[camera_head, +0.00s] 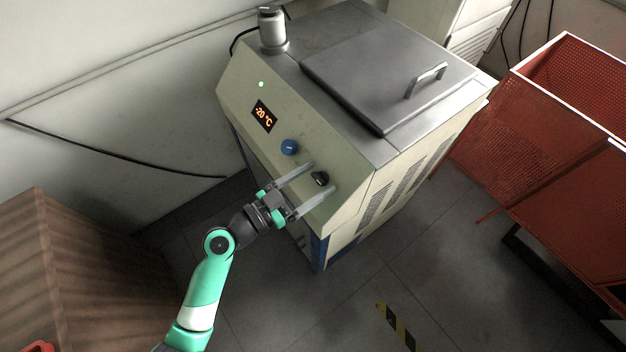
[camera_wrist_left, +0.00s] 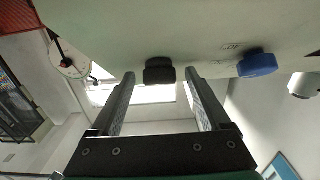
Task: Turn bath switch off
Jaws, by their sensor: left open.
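The bath is a beige cabinet (camera_head: 345,215) with a grey metal top, in the middle of the head view. Its sloped front panel carries a black switch knob (camera_head: 320,178), a blue knob (camera_head: 289,147), a lit display (camera_head: 264,116) reading -20 °C and a lit green lamp (camera_head: 261,84). My left gripper (camera_head: 323,177) is open, with its fingertips on either side of the black knob. In the left wrist view the black knob (camera_wrist_left: 159,70) shows between the fingertips, with a gap each side. The blue knob (camera_wrist_left: 257,64) is outside the right finger. My right gripper is not in view.
A lid (camera_head: 375,65) with a handle covers the bath, and a metal cylinder (camera_head: 272,30) stands at its back left corner. Red perforated bins (camera_head: 530,135) stand at the right. A brown corrugated block (camera_head: 90,270) is at the lower left. Floor in front is clear.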

